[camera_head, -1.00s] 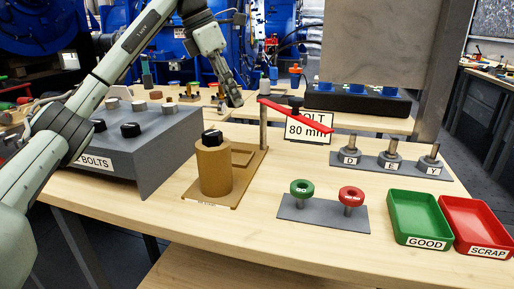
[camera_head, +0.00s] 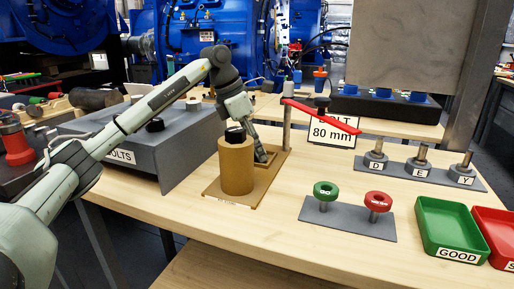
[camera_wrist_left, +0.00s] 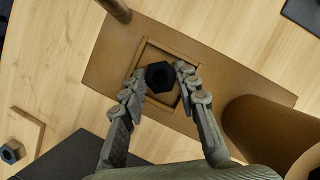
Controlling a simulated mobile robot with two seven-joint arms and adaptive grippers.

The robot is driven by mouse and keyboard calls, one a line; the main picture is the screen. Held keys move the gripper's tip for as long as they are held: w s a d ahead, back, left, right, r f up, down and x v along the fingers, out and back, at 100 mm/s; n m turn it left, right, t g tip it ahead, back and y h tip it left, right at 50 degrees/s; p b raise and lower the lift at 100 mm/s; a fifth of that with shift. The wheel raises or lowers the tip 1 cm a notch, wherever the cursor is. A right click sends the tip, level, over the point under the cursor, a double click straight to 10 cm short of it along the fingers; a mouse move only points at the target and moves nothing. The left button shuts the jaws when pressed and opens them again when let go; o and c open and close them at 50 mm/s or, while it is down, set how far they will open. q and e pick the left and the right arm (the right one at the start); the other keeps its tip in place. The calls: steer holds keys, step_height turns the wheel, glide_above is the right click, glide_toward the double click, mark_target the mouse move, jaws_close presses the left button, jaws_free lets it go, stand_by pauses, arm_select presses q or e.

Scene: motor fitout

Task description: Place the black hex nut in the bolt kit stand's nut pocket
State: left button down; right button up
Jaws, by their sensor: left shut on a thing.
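The bolt kit stand is a brown base (camera_head: 212,194) with a thick cylinder (camera_head: 236,168) carrying a black bolt head (camera_head: 235,135). Its square, low-rimmed nut pocket lies beside the cylinder. My left gripper (camera_head: 260,157) reaches down at the pocket, behind the cylinder. In the left wrist view, the gripper (camera_wrist_left: 157,80) is shut on the black hex nut (camera_wrist_left: 159,76), which appears within the pocket's outline on the stand's base (camera_wrist_left: 108,62). I cannot tell whether the nut touches the pocket floor. In the head view the nut is hidden. My right gripper is not in view.
A post with a red pointer (camera_head: 322,116) stands at the stand's back corner, close to my left gripper. A grey bolt rack (camera_head: 178,160) is left. A gauge stand (camera_head: 345,222) and a green tray (camera_head: 450,222) are right. Bare table lies in front.

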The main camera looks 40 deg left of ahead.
arm_select(q)
steer(key=c, duration=1.6)
jaws_free()
steer(key=shift+o, duration=0.9)
steer(key=shift+r, duration=0.2)
steer(key=v, duration=1.1)
steer(key=shift+s+r, duration=0.15)
steer(key=shift+r, duration=0.2)
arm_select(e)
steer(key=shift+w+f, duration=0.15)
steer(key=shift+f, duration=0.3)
arm_select(q)
steer(key=shift+a, duration=0.1)
